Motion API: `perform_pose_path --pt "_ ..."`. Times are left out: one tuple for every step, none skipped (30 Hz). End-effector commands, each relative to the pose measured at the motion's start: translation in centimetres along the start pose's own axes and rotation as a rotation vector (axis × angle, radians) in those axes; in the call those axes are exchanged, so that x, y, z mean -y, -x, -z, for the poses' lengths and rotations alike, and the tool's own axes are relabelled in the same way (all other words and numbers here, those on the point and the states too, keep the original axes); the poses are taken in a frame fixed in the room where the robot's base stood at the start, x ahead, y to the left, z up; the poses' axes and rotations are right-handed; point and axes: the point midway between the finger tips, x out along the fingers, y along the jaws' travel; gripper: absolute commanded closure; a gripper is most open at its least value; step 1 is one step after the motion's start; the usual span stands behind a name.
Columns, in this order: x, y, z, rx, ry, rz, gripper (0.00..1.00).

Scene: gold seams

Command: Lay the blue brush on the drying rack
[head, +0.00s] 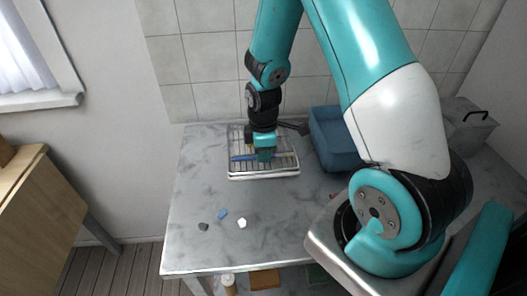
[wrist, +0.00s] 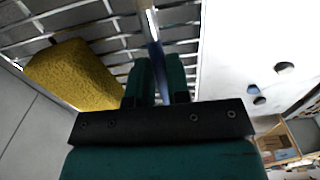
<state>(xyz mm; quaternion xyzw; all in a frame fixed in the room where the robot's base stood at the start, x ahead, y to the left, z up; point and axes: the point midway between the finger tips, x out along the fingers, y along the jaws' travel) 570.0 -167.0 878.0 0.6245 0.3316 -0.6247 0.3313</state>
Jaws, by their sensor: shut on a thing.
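The drying rack (head: 264,177) is a pale tray with wire bars near the back of the grey table. My gripper (head: 265,154) is low over the rack, pointing down. It is shut on the blue brush (head: 243,158), whose handle sticks out to the left over the bars. In the wrist view my gripper (wrist: 158,80) has its two teal fingers on either side of the thin blue brush (wrist: 156,55). The rack's wire bars (wrist: 104,33) show behind them. I cannot tell whether the brush touches the bars. Part of it is hidden by the fingers.
A yellow sponge (wrist: 75,75) lies on the rack beside the fingers. A blue bin (head: 334,140) stands right of the rack. Small dark (head: 203,226), blue (head: 222,214) and white (head: 242,222) pieces lie on the table's front left. A grey box (head: 466,128) stands at the far right.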

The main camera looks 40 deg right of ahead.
Motion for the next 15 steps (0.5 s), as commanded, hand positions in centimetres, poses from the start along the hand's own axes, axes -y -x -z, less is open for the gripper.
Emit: perform_pose_path --pt "-0.02 0.01 0.01 0.0 0.0 -0.001 1.0" --pt "-0.03 0.03 0.01 0.0 0.0 -0.001 1.0" --pt "-0.03 0.04 0.02 0.0 0.0 -0.001 1.0" --pt "-0.03 0.04 0.02 0.0 0.0 -0.001 1.0" --pt "-0.03 0.04 0.02 0.0 0.0 -0.001 1.0" --pt "-0.02 -0.01 0.02 0.0 0.0 -0.001 1.0" --pt "-0.02 -0.1 0.02 0.0 0.0 0.0 1.0" --pt "-0.02 -0.22 0.02 0.0 0.0 0.0 1.0" --pt "-0.01 -0.37 0.02 0.0 0.0 0.0 1.0" --pt "-0.02 -0.37 0.02 0.0 0.0 0.0 0.81" --pt "-0.02 -0.28 0.02 0.0 0.0 0.0 0.74" --pt "-0.02 -0.27 0.02 0.0 0.0 0.0 0.65" --pt "-0.02 -0.27 0.02 0.0 0.0 0.0 0.58" --pt "-0.02 -0.26 0.02 0.0 0.0 0.0 0.58" --pt "-0.02 -0.26 0.02 0.0 0.0 0.0 0.58"
